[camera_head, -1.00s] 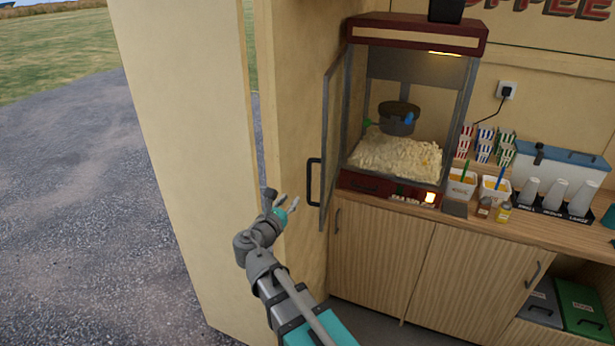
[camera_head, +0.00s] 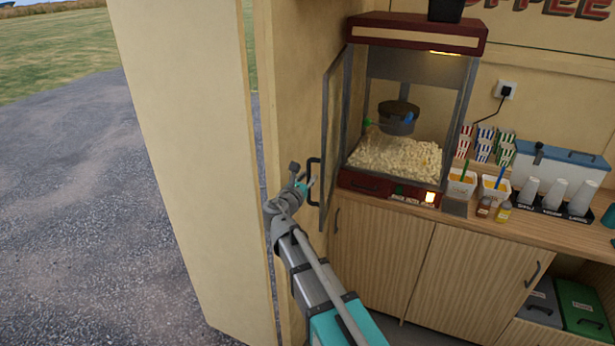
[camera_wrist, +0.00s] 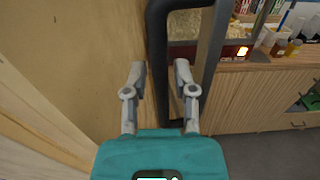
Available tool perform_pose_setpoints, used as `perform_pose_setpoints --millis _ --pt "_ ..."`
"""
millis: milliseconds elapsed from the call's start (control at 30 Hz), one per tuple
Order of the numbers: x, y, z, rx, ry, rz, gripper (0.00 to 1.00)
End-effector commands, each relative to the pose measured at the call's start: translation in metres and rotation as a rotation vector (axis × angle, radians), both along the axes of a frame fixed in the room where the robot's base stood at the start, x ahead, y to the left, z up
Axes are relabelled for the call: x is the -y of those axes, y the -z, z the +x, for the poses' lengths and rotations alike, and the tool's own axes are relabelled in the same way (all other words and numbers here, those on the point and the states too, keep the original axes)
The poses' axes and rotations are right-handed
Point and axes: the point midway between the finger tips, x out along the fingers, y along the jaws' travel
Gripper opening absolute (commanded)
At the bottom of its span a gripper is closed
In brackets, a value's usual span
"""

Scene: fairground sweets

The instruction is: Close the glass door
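The popcorn machine's glass door (camera_head: 333,130) stands swung open at the machine's left side, in the head view. Its dark handle (camera_head: 314,182) is on the door's outer side, low down. My gripper (camera_head: 307,184) is at the handle in the head view. The popcorn machine (camera_head: 415,50) holds popcorn and a kettle.
A beige wall panel (camera_head: 195,150) stands close to the left of my arm. The wooden counter (camera_head: 420,260) with cabinet doors is below the machine. Cups (camera_head: 553,194), sauce bottles (camera_head: 503,212) and striped boxes (camera_head: 484,145) stand to the right.

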Motion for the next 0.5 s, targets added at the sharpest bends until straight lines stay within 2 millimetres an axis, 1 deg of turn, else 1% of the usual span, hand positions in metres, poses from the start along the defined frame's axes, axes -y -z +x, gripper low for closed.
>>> perform_pose_setpoints --millis 33,167,500 --pt "0.0012 0.0000 0.0049 0.000 0.001 0.000 0.35" --pt "0.0039 0.0000 0.0101 0.000 0.001 0.000 0.35" --pt "0.0046 0.0000 0.0111 0.000 0.001 0.000 0.35"
